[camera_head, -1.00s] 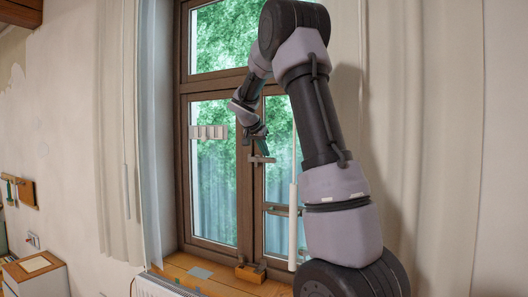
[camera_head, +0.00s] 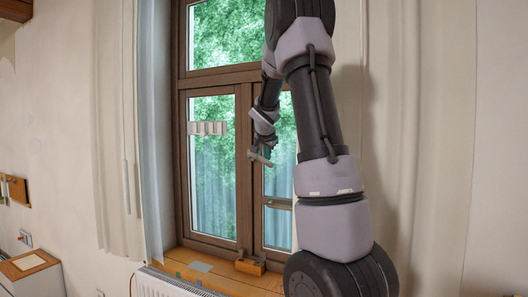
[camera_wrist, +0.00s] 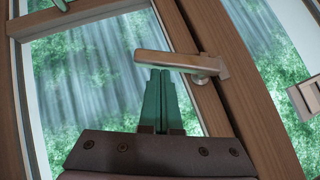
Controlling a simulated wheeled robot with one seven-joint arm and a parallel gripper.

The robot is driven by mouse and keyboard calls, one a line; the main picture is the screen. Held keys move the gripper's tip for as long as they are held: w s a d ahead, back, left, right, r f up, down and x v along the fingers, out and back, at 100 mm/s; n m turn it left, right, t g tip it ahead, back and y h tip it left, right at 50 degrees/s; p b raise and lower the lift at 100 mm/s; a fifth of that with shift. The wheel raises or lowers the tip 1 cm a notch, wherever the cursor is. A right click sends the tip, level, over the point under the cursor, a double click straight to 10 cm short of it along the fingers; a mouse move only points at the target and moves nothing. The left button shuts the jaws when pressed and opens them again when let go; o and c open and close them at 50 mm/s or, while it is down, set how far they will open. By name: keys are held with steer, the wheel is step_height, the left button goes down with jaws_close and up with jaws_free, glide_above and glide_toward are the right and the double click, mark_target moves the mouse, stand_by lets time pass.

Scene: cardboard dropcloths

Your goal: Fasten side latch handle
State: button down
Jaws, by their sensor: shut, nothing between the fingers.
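In the head view the grey lever (camera_head: 260,158) shows small at the middle of the window, just below my wrist. The fingers are hard to make out there.
The brown window frame (camera_head: 244,190) surrounds glass panes. A row of pale blocks (camera_head: 207,128) shows in front of the left pane. A wooden sill (camera_head: 215,273) with a small wooden block (camera_head: 250,266) runs below. Curtains hang at both sides, and a white radiator (camera_head: 162,285) stands below.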

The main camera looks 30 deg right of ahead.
steer(key=shift+a+f, duration=0.2)
steer(key=shift+f, duration=0.85)
step_height(320, 180, down, 5)
steer(key=w+a+m+t+y, duration=0.1)
steer(key=w+a+m+t, duration=0.1)
steer(key=w+t, duration=0.1)
steer(key=shift+y, duration=0.4)
steer(key=shift+a, duration=0.1)
stand_by(0.3)
steer(key=v, duration=0.7)
steer(key=shift+s, duration=0.25)
steer(key=shift+w+a, duration=0.1)
steer(key=shift+w, duration=0.05)
